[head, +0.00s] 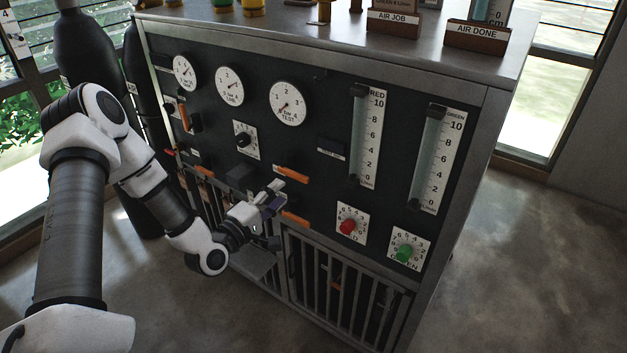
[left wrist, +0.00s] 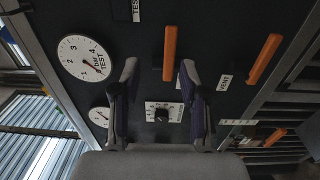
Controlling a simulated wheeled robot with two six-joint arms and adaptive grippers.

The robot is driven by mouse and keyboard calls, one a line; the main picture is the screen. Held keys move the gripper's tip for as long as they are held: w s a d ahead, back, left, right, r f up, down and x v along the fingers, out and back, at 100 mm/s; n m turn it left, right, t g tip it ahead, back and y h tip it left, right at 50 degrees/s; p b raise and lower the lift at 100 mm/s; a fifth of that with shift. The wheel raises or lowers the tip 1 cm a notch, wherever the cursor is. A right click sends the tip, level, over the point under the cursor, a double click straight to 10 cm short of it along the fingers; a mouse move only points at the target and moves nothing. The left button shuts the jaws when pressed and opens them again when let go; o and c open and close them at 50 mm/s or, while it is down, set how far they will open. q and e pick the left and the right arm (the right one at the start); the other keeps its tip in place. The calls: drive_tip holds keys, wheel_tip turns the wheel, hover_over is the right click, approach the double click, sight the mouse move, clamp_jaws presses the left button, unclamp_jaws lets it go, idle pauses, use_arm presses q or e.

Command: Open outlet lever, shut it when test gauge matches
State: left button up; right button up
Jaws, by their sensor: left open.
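The test gauge (head: 287,102) is a white dial on the dark panel, and it also shows in the left wrist view (left wrist: 87,57). Its needle seems near the low end; I cannot read it exactly. An upper orange lever (head: 292,174) lies roughly level across the panel; its label is not readable. A lower orange lever (head: 295,218) stands below it, beside a VENT label in the left wrist view. My left gripper (head: 275,192) is open before the panel. In the left wrist view its fingers (left wrist: 159,72) stand either side of the upper lever's line; contact is unclear. My right gripper is out of view.
A black regulator knob (head: 243,140) sits left of the levers. Two tube gauges (head: 367,136) and red (head: 347,227) and green (head: 404,253) knobs are at right. Barred doors (head: 335,285) lie below. Dark cylinders (head: 88,58) stand left. The floor at right is clear.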

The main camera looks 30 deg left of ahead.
sight(297, 178)
use_arm(q)
drive_tip(key=w+b, duration=0.1)
drive_tip(key=w, duration=0.1)
drive_tip(key=w+f+b, duration=0.1)
drive_tip(key=w, duration=0.2)
drive_tip(key=w+b, duration=0.1)
drive_tip(key=w, duration=0.2)
drive_tip(key=shift+a+f+b, duration=0.2)
drive_tip(key=shift+f+b, duration=0.15)
drive_tip(key=shift+r, duration=0.1)
drive_tip(key=shift+w+d+b, duration=0.1)
drive_tip(key=shift+w+b, duration=0.3)
drive_tip(key=shift+w, duration=0.55)
drive_tip(key=shift+s, duration=0.1)
clamp_jaws()
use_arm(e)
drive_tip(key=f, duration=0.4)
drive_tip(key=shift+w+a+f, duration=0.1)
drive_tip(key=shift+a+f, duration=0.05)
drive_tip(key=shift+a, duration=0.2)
